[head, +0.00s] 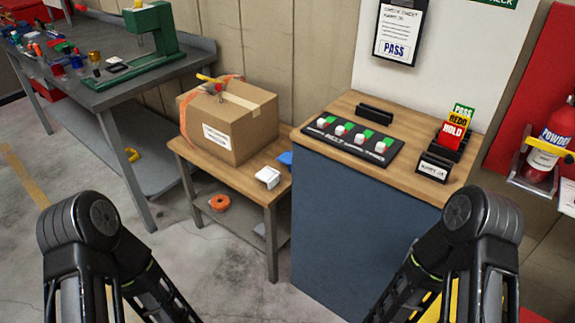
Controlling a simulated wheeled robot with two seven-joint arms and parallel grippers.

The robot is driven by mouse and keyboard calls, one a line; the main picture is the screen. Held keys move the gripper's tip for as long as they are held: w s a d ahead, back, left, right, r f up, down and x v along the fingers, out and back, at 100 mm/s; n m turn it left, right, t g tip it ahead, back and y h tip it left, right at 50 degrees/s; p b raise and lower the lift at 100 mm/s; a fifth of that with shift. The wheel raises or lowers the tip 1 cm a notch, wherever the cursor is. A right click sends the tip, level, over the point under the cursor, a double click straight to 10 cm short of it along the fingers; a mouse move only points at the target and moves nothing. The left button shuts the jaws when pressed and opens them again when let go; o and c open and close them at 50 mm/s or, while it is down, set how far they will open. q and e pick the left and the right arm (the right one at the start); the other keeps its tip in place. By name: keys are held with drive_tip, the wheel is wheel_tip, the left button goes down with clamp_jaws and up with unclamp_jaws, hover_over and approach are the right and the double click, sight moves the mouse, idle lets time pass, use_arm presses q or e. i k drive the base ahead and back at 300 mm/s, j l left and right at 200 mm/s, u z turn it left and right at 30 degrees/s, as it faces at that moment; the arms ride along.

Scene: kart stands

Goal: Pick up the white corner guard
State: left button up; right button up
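The white corner guard (268,177) appears to be the small white angled piece lying near the front right of the low wooden table (203,155). It lies apart from the cardboard box (243,138) to its left. A similar-sized blue piece (285,158) lies just behind it, beside the blue-grey cabinet. Nothing holds the white piece. Only links of my two arms show, at the lower left and lower right. Both arms run down out of the bottom edge, so my grippers are out of sight.
The taller cabinet (345,222) stands close against the table's right side. It bears a button panel (353,138) and tag holders. An orange ring (220,202) lies on the table's lower shelf. A metal workbench (112,92) stands at left. The floor (205,262) before the table is clear.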

sight(271, 177)
drive_tip(key=i+j, duration=0.9)
drive_tip(key=i+z, duration=0.15)
drive_tip(key=z, duration=1.2)
